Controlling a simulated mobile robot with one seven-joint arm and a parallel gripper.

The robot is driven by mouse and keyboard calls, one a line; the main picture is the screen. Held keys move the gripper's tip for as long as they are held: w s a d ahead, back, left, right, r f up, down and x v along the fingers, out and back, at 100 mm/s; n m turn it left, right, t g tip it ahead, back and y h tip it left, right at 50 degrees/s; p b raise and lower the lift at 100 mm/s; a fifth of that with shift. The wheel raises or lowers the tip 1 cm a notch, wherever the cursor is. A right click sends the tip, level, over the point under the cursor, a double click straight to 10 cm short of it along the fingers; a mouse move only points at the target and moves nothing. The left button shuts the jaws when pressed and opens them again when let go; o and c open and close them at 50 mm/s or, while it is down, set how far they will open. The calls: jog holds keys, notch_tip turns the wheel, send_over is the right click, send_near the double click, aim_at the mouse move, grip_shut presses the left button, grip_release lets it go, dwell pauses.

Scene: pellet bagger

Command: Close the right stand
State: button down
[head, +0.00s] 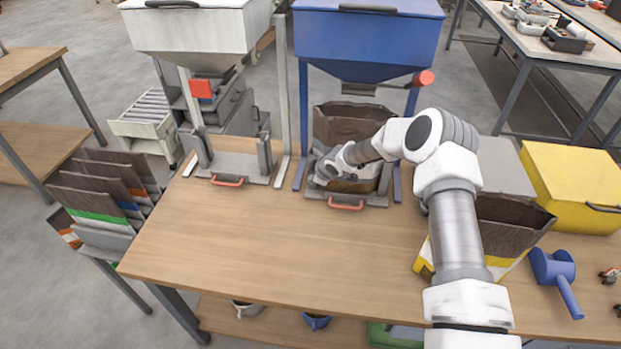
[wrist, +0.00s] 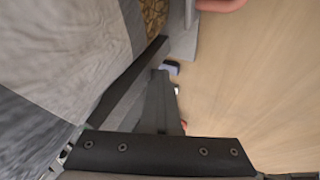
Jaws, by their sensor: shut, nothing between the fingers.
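The right stand (head: 375,200) sits under the blue hopper (head: 367,35), with a red handle (head: 346,206) at its front. A brown open-topped bag (head: 345,122) stands in it, partly hidden by my arm. My gripper (head: 322,172) is at the left side of the right stand, low and close to the bag. In the wrist view my gripper (wrist: 162,85) is shut and empty, beside a dark grey bar. Whether it touches the stand cannot be told.
The left stand (head: 235,165) with its own red handle is empty under the white hopper (head: 198,35). Right of my arm are another brown bag (head: 510,222), a yellow box (head: 575,180) and a blue scoop (head: 555,275). The table's front middle (head: 270,245) is clear.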

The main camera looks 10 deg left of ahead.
jog(key=shift+w+d+p, duration=0.1)
jog(key=shift+w+p, duration=0.45)
jog(key=shift+w, duration=1.25)
jog(key=shift+w+r, duration=0.15)
jog(key=shift+w+r, duration=0.1)
